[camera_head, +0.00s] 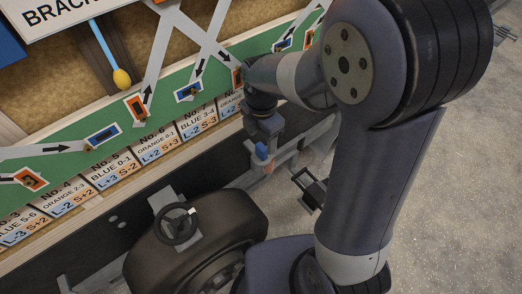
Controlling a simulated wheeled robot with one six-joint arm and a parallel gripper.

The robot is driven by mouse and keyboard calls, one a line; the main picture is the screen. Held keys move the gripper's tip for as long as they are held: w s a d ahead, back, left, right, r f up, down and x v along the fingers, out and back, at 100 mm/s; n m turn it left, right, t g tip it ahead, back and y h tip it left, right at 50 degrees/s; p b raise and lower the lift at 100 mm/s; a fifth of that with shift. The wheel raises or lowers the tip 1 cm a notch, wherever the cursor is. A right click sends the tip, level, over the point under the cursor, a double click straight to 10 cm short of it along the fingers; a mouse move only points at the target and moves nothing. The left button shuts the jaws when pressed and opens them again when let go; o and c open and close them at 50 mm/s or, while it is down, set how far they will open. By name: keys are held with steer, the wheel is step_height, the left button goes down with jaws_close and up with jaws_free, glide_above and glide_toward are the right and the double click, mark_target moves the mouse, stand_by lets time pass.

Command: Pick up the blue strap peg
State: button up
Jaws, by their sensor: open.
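A small blue piece (262,151), which looks like the blue strap peg, shows just below the end of my arm. It stands close to a grey metal bracket on the dark trailer frame, with a small orange-pink part (268,165) under it. My gripper (263,142) points down at this spot and is open. It is small and dark in the picture, and its fingertips are hard to make out. I cannot tell whether the blue piece is between the fingers or touching them. My arm covers much of the right side.
A green board (70,165) with blue and orange tags, arrows and numbered cards (110,170) runs along the left. A dark wheel with its fender (175,240) stands below. A dark two-pronged fitting (310,188) is right of the gripper. Grey ground (450,200) lies open at right.

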mark_target(262, 147)
steer(key=shift+f, duration=2.75)
steer(key=c, duration=1.1)
steer(key=shift+r, duration=0.15)
